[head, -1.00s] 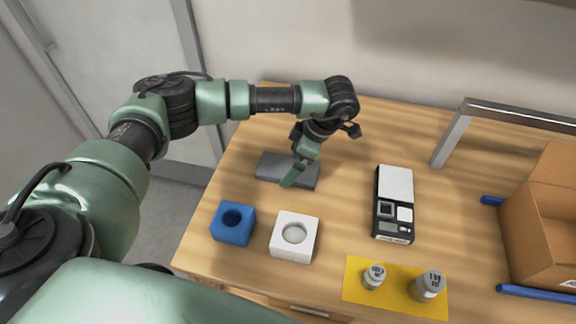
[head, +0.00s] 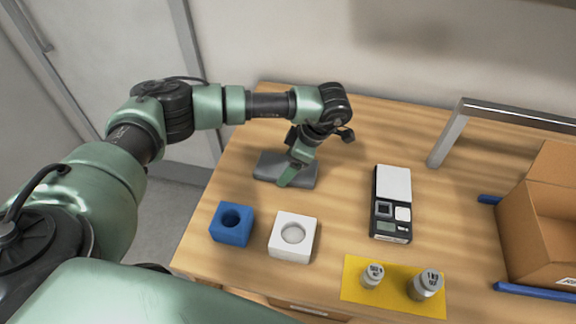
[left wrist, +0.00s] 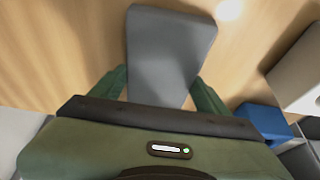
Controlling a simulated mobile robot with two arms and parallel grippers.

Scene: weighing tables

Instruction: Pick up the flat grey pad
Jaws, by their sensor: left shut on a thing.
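The flat grey pad (head: 268,165) lies on the wooden table at the back left in the head view. It also shows in the left wrist view (left wrist: 170,45), running away from between the fingers. My left gripper (head: 287,180) points down at the pad and is shut on it, with one green finger on each side (left wrist: 160,90) in the left wrist view. The finger in front hides part of the pad in the head view. I cannot tell whether the pad is lifted at all. My right gripper is in neither view.
A blue block (head: 231,225) and a white block (head: 293,238), each with a round hollow, stand in front of the pad. A scale (head: 392,203) is to the right. Two weights (head: 373,276) (head: 427,284) stand on a yellow mat (head: 390,302). A metal frame (head: 450,135) and cardboard box (head: 535,235) are at right.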

